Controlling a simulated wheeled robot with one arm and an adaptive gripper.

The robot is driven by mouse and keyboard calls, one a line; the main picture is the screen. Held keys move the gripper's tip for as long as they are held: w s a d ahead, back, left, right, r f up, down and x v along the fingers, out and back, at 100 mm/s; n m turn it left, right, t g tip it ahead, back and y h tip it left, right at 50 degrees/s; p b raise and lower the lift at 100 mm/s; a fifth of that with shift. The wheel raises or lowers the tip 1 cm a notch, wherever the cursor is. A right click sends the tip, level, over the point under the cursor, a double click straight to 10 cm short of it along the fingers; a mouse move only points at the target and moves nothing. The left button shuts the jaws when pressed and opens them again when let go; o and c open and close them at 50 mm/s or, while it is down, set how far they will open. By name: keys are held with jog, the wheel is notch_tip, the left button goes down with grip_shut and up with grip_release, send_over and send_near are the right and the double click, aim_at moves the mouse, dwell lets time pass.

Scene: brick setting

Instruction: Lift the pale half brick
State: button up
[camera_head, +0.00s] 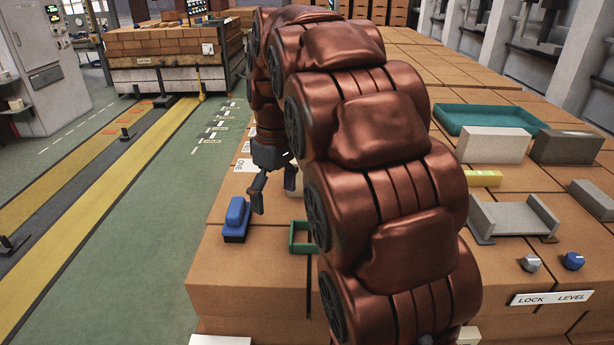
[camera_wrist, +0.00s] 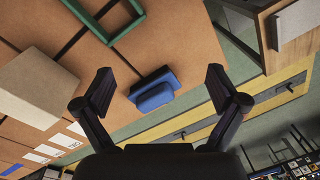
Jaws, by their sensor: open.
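A pale beige block (camera_wrist: 38,88), which looks like the pale half brick, sits on the brick surface at the left of the wrist view. In the head view only a sliver of a pale block (camera_head: 292,182) shows beside my gripper; my arm hides the rest. My gripper (camera_wrist: 160,78) is open and empty, its two dark fingers spread. The block lies outside the left finger in the wrist view, apart from it. In the head view my gripper (camera_head: 259,192) points down above the surface near its left edge.
A blue-handled tool (camera_head: 236,218) lies near the left edge, beside a green frame (camera_head: 301,237). At the right are a pale long brick (camera_head: 496,145), a grey brick (camera_head: 566,147), a green tray (camera_head: 450,122), a grey U-shaped holder (camera_head: 514,219) and two knobs.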

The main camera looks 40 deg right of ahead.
jog(key=w+d+n, duration=0.3)
jog(key=w+d, duration=0.6)
jog(key=n+t, duration=0.1)
jog(key=n, duration=0.2)
send_over(298, 193)
jog(key=d, duration=0.3)
jog(key=shift+w+d+f, duration=0.1)
jog(key=shift+d+f, duration=0.1)
jog(key=shift+f, duration=0.25)
jog(key=shift+w+d+f+b, duration=0.1)
jog(key=shift+d+f+b, duration=0.1)
jog(key=shift+d+b, duration=0.2)
jog(key=shift+w+a+f+b, duration=0.1)
jog(key=shift+f+b, duration=1.05)
jog(key=shift+f, duration=0.1)
jog(key=shift+w+a+f+p, duration=0.1)
jog(key=shift+w+f+p, duration=0.1)
jog(key=shift+f+p, duration=0.8)
jog(key=shift+w+a+f+p, duration=0.15)
jog(key=shift+f+p, duration=0.2)
jog(key=shift+f, duration=1.2)
jog(key=shift+d, duration=0.1)
grip_shut()
